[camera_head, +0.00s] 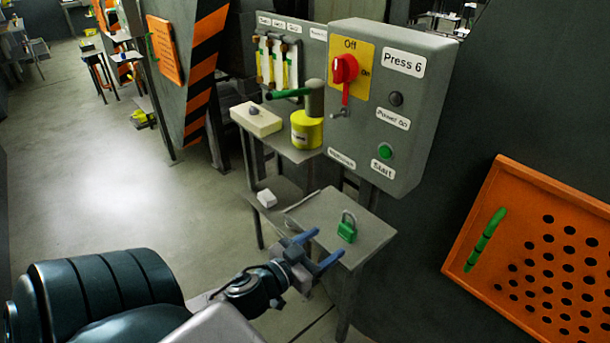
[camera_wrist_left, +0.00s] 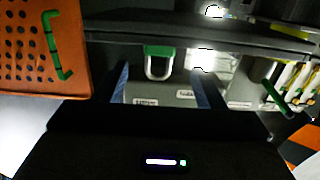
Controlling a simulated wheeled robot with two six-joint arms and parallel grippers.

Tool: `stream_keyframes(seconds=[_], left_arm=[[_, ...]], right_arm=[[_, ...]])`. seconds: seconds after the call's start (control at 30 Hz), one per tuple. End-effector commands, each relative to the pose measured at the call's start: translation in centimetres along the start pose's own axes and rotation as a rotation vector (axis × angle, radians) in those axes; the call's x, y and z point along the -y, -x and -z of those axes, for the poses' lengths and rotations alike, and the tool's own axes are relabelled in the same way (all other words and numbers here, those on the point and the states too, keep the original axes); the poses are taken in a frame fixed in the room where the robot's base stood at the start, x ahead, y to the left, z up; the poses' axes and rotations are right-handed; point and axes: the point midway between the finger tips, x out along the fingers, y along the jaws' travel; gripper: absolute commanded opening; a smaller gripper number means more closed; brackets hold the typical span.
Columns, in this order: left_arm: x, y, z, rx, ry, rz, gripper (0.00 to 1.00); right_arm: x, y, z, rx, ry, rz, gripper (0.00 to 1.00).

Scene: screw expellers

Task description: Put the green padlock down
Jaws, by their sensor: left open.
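The green padlock (camera_head: 347,232) stands upright on the small grey table (camera_head: 372,243) with its metal shackle on top. My left gripper (camera_head: 317,249) is open beside the table, its two blue fingers pointing at the padlock from the lower left with nothing held. In the left wrist view, which is turned upside down, the padlock (camera_wrist_left: 159,51) shows between the spread blue fingers of the left gripper (camera_wrist_left: 160,80). The padlock appears to lie beyond the fingertips; contact is not visible. My right gripper is in neither view.
The grey Press 6 box (camera_head: 415,95) with a red switch (camera_head: 345,68) hangs behind the table. A yellow can (camera_head: 306,130) and a cream box (camera_head: 257,120) stand on a higher shelf. An orange perforated panel (camera_head: 480,225) is at the right. Open floor lies left.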

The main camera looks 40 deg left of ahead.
Motion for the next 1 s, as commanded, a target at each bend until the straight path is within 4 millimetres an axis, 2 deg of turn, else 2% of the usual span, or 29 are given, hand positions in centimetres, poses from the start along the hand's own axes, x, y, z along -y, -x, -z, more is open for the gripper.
stream_keyframes(seconds=[0.1,0.4,0.8,0.87,0.93,0.97,1.0], left_arm=[[-0.1,1.6,-0.4,0.001,-0.004,-0.005,0.63],[0.0,4.4,-0.2,0.001,-0.002,-0.001,0.63],[0.1,4.8,-0.2,0.001,0.001,0.003,0.63],[0.7,4.6,-1.3,0.019,-0.008,0.018,0.63],[2.1,4.0,-3.9,0.062,-0.029,0.052,0.63],[3.0,3.8,-5.5,0.089,-0.042,0.072,0.63],[4.3,3.5,-8.1,0.135,-0.059,0.103,0.63]], right_arm=[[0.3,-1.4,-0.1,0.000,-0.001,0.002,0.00],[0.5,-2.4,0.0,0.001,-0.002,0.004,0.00],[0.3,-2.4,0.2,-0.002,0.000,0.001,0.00],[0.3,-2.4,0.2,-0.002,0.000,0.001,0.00],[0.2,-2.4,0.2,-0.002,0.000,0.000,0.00],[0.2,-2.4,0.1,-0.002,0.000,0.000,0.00],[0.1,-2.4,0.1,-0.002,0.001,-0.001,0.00]])
